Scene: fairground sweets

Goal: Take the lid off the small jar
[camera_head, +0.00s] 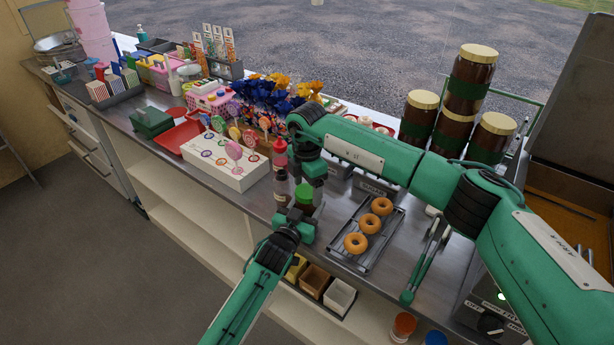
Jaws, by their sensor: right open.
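The small jar (301,209) stands near the front edge of the steel counter, with its green lid (304,192) on top. Its body is mostly hidden by my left gripper (296,219), which reaches up from below and is at the jar, below the lid. Whether its fingers press on the jar is too small to tell. My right arm comes in from the right and bends down over the jar. My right gripper (314,181) points down just above the lid, open; I cannot tell whether its fingertips touch the lid.
Sauce bottles (281,187) stand close left of the jar. A rack (384,237) with three doughnuts lies to the right, with tongs (425,262) beyond. A white lollipop box (226,168) is further left. Large gold-lidded jars (419,117) stand behind my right arm.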

